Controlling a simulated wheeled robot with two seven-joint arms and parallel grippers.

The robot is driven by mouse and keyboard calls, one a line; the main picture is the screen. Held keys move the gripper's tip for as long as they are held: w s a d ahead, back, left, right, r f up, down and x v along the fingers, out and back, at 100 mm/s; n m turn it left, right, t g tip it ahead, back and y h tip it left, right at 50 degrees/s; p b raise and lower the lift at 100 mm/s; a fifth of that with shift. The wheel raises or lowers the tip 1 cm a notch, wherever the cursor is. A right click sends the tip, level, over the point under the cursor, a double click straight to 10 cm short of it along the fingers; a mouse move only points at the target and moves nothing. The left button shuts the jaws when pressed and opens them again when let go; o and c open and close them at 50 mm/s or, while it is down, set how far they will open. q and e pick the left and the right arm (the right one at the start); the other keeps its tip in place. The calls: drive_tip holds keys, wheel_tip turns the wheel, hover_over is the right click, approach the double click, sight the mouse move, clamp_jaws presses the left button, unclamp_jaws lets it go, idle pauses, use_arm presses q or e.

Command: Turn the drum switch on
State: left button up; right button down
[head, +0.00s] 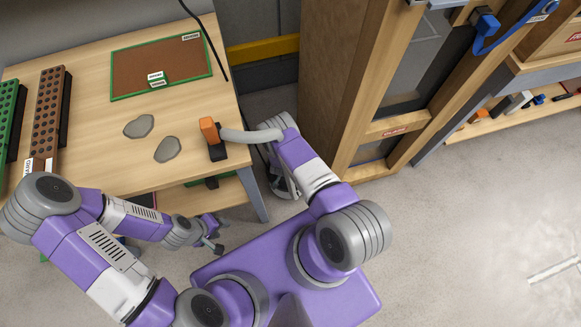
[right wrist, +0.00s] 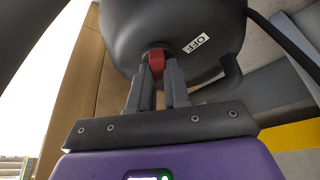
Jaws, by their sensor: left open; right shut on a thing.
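The dark grey drum (right wrist: 120,25) fills the top of the right wrist view. A small red switch (right wrist: 156,62) sits on its side, beside a white label (right wrist: 195,43) that reads OFF, upside down in this view. My right gripper (right wrist: 160,75) is shut on the red switch, a finger on each side of it. In the head view my right arm hides most of the drum and that gripper. My left gripper (head: 213,234) is open and empty, in front of the wooden table (head: 90,125) and apart from it.
An orange-handled suction tool (head: 209,130) stands at the table's right edge; a grey hose (head: 250,136) runs from it toward my right arm. A wooden frame (head: 385,125) stands right of the drum.

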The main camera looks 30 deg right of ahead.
drive_tip(key=shift+m, duration=0.7)
drive_tip(key=c, duration=1.1)
unclamp_jaws()
drive_tip(key=p+v, duration=0.3)
drive_tip(key=v, duration=0.4)
drive_tip(key=shift+a+r+p, duration=0.25)
drive_tip(key=shift+p, duration=0.1)
